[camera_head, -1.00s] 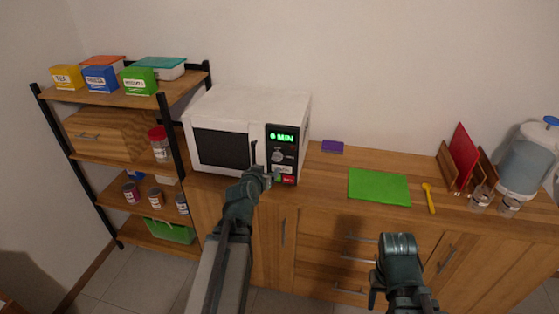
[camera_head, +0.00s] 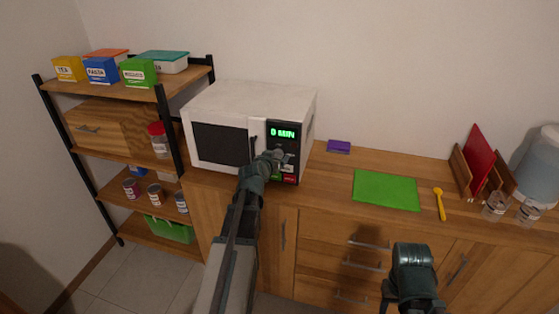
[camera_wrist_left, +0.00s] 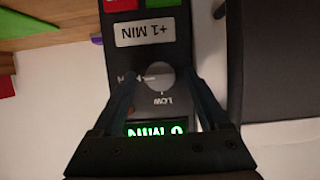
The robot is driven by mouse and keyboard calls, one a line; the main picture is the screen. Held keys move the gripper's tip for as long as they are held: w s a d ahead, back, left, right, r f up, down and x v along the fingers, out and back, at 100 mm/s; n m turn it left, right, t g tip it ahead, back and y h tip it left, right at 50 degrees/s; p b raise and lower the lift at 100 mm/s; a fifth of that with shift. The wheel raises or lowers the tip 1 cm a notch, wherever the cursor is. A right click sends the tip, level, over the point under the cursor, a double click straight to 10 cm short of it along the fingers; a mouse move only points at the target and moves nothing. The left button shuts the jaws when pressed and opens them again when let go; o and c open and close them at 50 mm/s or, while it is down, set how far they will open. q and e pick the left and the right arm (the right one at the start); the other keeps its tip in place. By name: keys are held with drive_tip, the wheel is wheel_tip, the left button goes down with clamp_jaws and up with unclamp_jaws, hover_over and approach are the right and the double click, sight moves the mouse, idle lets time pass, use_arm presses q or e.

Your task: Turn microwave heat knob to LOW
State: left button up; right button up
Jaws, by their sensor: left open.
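The white microwave (camera_head: 225,145) stands on the wooden counter, its dark control panel (camera_head: 291,143) showing a green "0 MIN" display. My left gripper (camera_head: 277,156) is at the panel and largely covers the heat knob in the head view. In the left wrist view, upside down, the grey round knob (camera_wrist_left: 160,78) sits between the two fingers of the open left gripper (camera_wrist_left: 161,84). Its pale mark points left, towards a partly covered label; the "LOW" label (camera_wrist_left: 171,101) is beside the knob. Finger contact cannot be told. My right gripper (camera_head: 413,280) hangs before the drawers.
Red and green buttons and a "+1 MIN" button (camera_wrist_left: 145,31) sit beside the knob. A green mat (camera_head: 386,190), yellow spoon (camera_head: 440,204) and purple box (camera_head: 339,147) lie right of the microwave. A shelf (camera_head: 125,95) stands left.

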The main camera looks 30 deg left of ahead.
use_arm(q)
clamp_jaws()
idle(0.4)
drive_tip(key=n+h, duration=0.1)
drive_tip(key=n+b, duration=0.1)
drive_tip(key=n, duration=0.1)
drive_tip(key=shift+s+a+f+t+h, duration=0.1)
drive_tip(key=shift+a+t+h, duration=0.1)
drive_tip(key=shift+t+h, duration=0.2)
drive_tip(key=shift+s+a+f+n+t+h+b, duration=0.1)
drive_tip(key=shift+n+t+h+b, duration=0.55)
drive_tip(key=shift+n+b, duration=0.9)
drive_tip(key=shift+w+f+n+t+h+b, duration=0.15)
drive_tip(key=shift+n+t+h+b, duration=0.55)
drive_tip(key=shift+n+b, duration=0.85)
drive_tip(key=shift+s+a+f+n+t+h+b, duration=0.15)
drive_tip(key=shift+n+t+h+b, duration=0.7)
drive_tip(key=shift+n, duration=1.25)
drive_tip(key=shift+d+r, duration=0.1)
